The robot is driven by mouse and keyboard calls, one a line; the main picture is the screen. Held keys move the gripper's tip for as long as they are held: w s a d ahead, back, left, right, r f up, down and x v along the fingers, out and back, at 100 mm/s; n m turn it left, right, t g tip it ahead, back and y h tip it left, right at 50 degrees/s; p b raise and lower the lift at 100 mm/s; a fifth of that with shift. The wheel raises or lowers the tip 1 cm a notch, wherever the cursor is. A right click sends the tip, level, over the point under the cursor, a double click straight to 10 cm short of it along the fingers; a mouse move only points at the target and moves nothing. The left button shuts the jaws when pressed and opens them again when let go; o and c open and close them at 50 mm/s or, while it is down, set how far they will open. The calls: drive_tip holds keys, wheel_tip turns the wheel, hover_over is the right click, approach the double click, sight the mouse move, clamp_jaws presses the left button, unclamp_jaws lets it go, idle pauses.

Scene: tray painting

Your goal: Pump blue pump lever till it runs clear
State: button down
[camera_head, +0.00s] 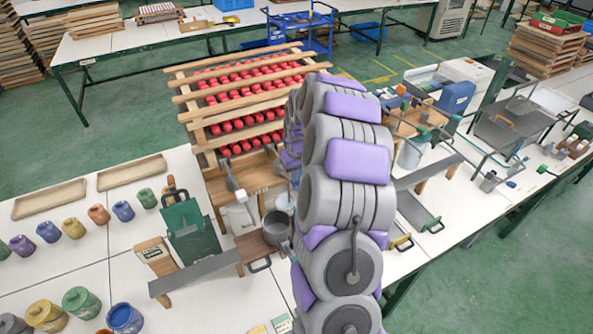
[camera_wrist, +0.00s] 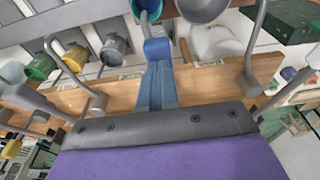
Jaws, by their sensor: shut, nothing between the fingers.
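In the wrist view, the grey and purple front of my gripper (camera_wrist: 160,122) fills the lower half. My gripper is shut and holds nothing. A blue upright piece (camera_wrist: 160,75) stands directly beyond it, in front of a wooden board (camera_wrist: 115,98); I cannot tell whether this is the blue pump lever or whether they touch. Grey curved levers stand to the left (camera_wrist: 68,68) and to the right (camera_wrist: 257,45). In the head view, my arm hides the gripper and most of the pump station.
In the wrist view, a large grey pot (camera_wrist: 203,8), a green pot (camera_wrist: 75,57) and a yellow pot (camera_wrist: 40,67) are near. In the head view, a grey bucket (camera_head: 277,226) and a rack of red pots (camera_head: 245,85) stand beside my arm. Paint jars (camera_head: 123,211) line the left table.

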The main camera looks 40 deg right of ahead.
drive_tip(key=shift+f+b, duration=0.65)
drive_tip(key=shift+f, duration=1.7)
drive_tip(key=shift+r+p, duration=0.9)
drive_tip(key=shift+r, duration=4.3)
drive_tip(key=shift+a, duration=0.35)
drive_tip(key=s+a+r+n+g+y+b, duration=0.1)
drive_tip(key=s+a+b, duration=0.4)
drive_tip(key=a, duration=0.6)
drive_tip(key=s+a+r+n+b, duration=0.1)
drive_tip(key=s+a+b, duration=0.1)
drive_tip(key=s+a, duration=0.6)
drive_tip(key=s+a+f+g+b, duration=0.1)
drive_tip(key=s+a+f+b, duration=0.1)
drive_tip(key=s, duration=0.5)
drive_tip(key=s+a+f+b, duration=0.2)
drive_tip(key=s+a, duration=0.3)
drive_tip(key=s, duration=0.1)
drive_tip(key=s+a+f+g+b, duration=0.1)
drive_tip(key=s+a+f+b, duration=0.2)
drive_tip(key=s, duration=0.4)
drive_tip(key=shift+s+a+n+g+h, duration=0.3)
drive_tip(key=shift+a+n, duration=0.1)
drive_tip(key=shift+a, duration=0.25)
